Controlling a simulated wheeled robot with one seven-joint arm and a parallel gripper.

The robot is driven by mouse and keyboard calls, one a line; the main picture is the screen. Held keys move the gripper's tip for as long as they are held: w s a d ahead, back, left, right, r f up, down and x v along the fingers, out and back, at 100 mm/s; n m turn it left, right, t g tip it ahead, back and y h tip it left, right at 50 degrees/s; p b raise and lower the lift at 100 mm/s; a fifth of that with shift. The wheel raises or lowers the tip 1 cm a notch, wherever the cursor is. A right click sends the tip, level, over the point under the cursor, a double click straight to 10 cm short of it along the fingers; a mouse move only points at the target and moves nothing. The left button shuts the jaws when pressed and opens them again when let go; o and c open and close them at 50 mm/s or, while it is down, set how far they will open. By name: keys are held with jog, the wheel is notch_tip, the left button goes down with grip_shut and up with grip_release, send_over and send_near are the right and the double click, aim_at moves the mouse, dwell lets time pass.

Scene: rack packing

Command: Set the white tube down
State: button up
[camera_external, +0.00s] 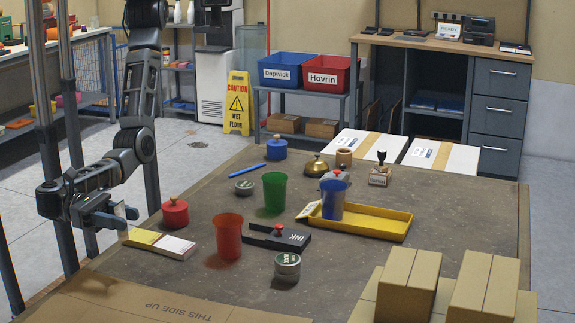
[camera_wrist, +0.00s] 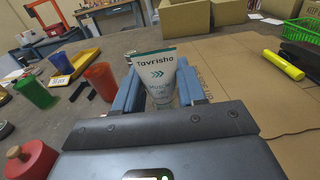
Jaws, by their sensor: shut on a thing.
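The white tube (camera_wrist: 157,68) stands out in the wrist view, with dark green lettering reading "avrisho" and "Muscle Gel". My gripper (camera_wrist: 157,88) is shut on it, with a blue finger on each side. In the external view my gripper (camera_external: 120,214) hangs at the table's left side, near the notepads, and only a small pale part of the tube (camera_external: 126,211) shows. The grey-brown table (camera_external: 205,205) lies below and beyond it. I cannot tell the exact gap between the tube's lower end and the table.
A red lidded pot (camera_external: 175,214), yellow and white notepads (camera_external: 160,243) and a red cup (camera_external: 229,238) are close by. A green cup (camera_external: 275,192) and yellow tray (camera_external: 375,224) stand farther off. Flat cardboard (camera_external: 165,305) covers the front; a yellow marker (camera_wrist: 283,65) lies on cardboard.

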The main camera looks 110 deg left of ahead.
jog(key=w+a+r+n+g+y+b, duration=0.1)
jog(key=w+n+y, duration=0.15)
jog(key=w, duration=0.35)
jog(key=w+a+n+y+b, duration=0.1)
jog(key=w+a+y, duration=0.15)
jog(key=w, duration=0.35)
jog(key=shift+y, duration=0.3)
jog(key=w+a+f, duration=0.1)
jog(key=w+f, duration=0.1)
jog(key=w, duration=0.1)
jog(key=w+a+f, duration=0.2)
jog(key=w, duration=0.1)
jog(key=w+a+f, duration=0.1)
jog(key=w+f, duration=0.1)
jog(key=w, duration=0.1)
jog(key=shift+a, duration=0.15)
jog(key=shift+w+a+f, duration=0.2)
jog(key=shift+w+f, duration=0.15)
jog(key=shift+f, duration=0.05)
jog(key=shift+f+b, duration=0.75)
jog(key=shift+f, duration=1.15)
jog(key=shift+f, duration=0.1)
jog(key=o, duration=1)
jog(key=shift+o, duration=0.2)
